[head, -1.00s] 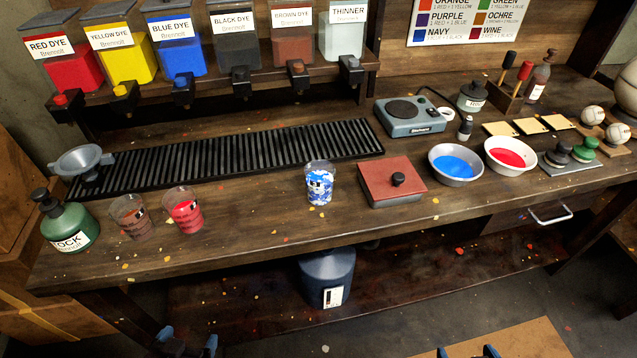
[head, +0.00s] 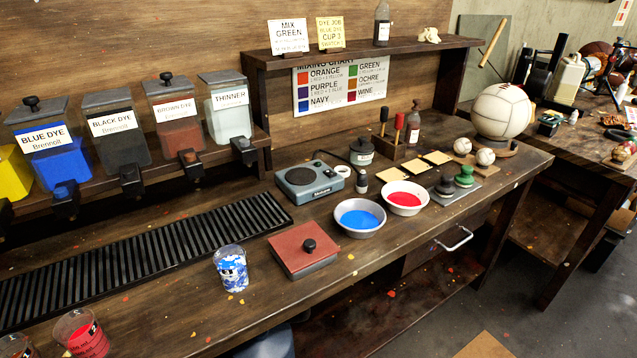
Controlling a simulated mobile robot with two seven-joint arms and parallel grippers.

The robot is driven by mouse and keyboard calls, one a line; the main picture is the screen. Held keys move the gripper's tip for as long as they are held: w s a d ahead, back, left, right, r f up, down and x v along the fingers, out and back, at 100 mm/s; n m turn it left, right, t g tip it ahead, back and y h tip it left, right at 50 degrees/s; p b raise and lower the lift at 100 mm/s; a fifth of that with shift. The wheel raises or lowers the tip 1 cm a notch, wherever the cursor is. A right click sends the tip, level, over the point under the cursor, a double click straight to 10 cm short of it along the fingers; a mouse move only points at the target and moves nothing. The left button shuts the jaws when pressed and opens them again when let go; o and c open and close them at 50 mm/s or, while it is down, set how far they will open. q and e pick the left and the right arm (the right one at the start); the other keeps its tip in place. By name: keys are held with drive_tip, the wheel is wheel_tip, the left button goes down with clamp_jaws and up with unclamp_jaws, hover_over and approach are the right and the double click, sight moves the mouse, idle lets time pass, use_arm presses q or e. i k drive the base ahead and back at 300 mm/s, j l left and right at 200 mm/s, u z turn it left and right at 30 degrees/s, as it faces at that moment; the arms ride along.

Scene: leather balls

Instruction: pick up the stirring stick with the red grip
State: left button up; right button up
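The stirring stick with the red grip (head: 399,122) stands upright in a small wooden holder (head: 394,151) at the back right of the workbench. A stick with a black grip (head: 383,116) stands just left of it in the same holder. The lower ends of both sticks are hidden inside the holder. Neither of my grippers is in view.
In front are bowls of blue (head: 360,217) and red (head: 405,197) dye. A shelf (head: 365,58) overhangs behind. A ball (head: 503,110) stands right.

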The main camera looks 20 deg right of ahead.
sight(399, 117)
drive_tip(key=l+u, duration=0.2)
drive_tip(key=l, duration=0.35)
drive_tip(key=l+u, duration=0.2)
drive_tip(key=l, duration=0.4)
drive_tip(key=k+l+u, duration=0.15)
drive_tip(key=l, duration=0.4)
drive_tip(key=l+u, duration=0.2)
drive_tip(key=l, duration=0.4)
drive_tip(key=k+j, duration=0.05)
